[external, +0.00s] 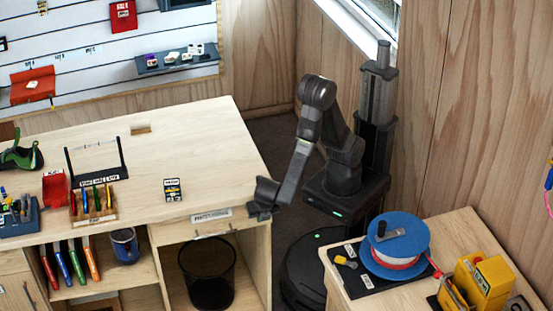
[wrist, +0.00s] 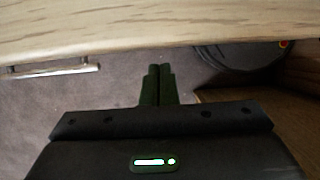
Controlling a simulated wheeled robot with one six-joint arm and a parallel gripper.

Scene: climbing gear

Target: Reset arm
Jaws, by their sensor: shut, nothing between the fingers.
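My arm reaches forward and down from its column in the external view. My gripper (external: 258,213) is at the right front corner of the wooden workbench (external: 205,130), close to the bench edge; I cannot tell whether it touches. In the wrist view my gripper (wrist: 157,72) shows two dark fingers side by side with no gap, shut and empty. The pale wooden edge of the bench (wrist: 150,22) crosses the top of the wrist view, with grey floor (wrist: 110,88) beyond the fingers.
A second wooden table (external: 440,225) at right carries a blue spool (external: 397,240) and a yellow device (external: 485,283). A black bin (external: 207,270) stands under the bench. A small dark labelled box (external: 172,190) and a rack of coloured tools (external: 93,205) sit on the bench. Its right rear top is clear.

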